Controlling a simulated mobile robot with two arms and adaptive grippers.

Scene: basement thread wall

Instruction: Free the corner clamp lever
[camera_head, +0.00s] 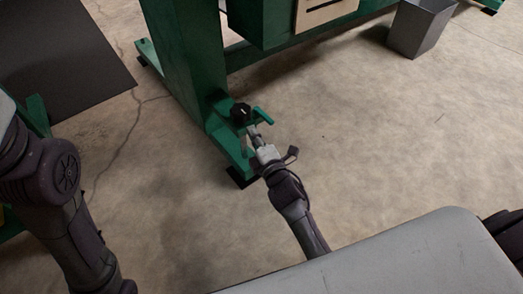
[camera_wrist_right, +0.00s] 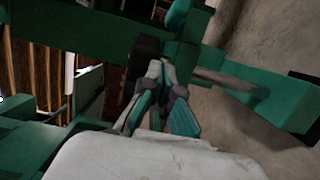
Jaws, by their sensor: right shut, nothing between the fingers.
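The clamp lever is a short bright-green handle (camera_head: 263,115) beside a black knob (camera_head: 240,113), low on the green machine leg. My right gripper (camera_head: 252,129) is shut and empty, just below the knob and lever in the head view. In the right wrist view the closed fingers (camera_wrist_right: 163,75) sit in front of the dark round knob (camera_wrist_right: 142,52). A rounded teal piece at the top there looks like the lever (camera_wrist_right: 177,12). I cannot tell whether the fingers touch the knob or lever. My left arm shows at the left of the head view, but its gripper is out of frame.
The green leg (camera_head: 185,55) stands on a foot with black pads (camera_head: 242,177). A grey bin (camera_head: 418,28) stands at the upper right.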

